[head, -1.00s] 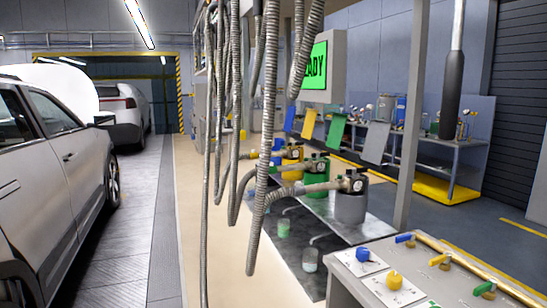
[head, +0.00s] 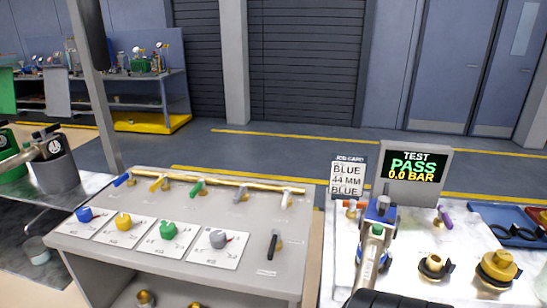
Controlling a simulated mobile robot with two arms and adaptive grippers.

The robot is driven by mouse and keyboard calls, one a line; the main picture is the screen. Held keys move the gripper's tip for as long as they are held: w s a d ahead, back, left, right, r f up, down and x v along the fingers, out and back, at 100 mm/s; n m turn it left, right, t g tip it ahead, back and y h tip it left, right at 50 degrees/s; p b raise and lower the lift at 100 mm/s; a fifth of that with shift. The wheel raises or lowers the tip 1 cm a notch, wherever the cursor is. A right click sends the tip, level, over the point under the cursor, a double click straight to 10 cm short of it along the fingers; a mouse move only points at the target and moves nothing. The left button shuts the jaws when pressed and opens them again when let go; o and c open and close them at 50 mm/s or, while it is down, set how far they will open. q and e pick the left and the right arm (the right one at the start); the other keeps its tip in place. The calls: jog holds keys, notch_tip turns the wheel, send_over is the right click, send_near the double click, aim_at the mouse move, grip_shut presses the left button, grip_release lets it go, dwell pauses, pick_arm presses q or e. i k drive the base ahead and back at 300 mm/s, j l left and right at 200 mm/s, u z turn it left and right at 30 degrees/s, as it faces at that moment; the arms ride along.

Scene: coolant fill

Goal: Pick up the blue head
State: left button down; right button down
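I cannot tell whether the two are joined. A dark rounded shape at the bottom edge cuts off the view of the nearer table.
A job card (head: 347,177) reads BLUE, 44 MM, BLUE. A screen (head: 414,166) reads TEST PASS 0.0 BAR. Brass fittings (head: 498,268) and a blue tray (head: 510,226) lie right of the head. A console (head: 180,220) with coloured knobs and levers stands left.

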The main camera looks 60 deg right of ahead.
aim_at(372, 251)
jog(key=z, duration=0.45)
jog(key=l+z, duration=0.15)
jog(key=z, duration=0.75)
jog(key=l+z, duration=0.15)
jog(key=z, duration=0.8)
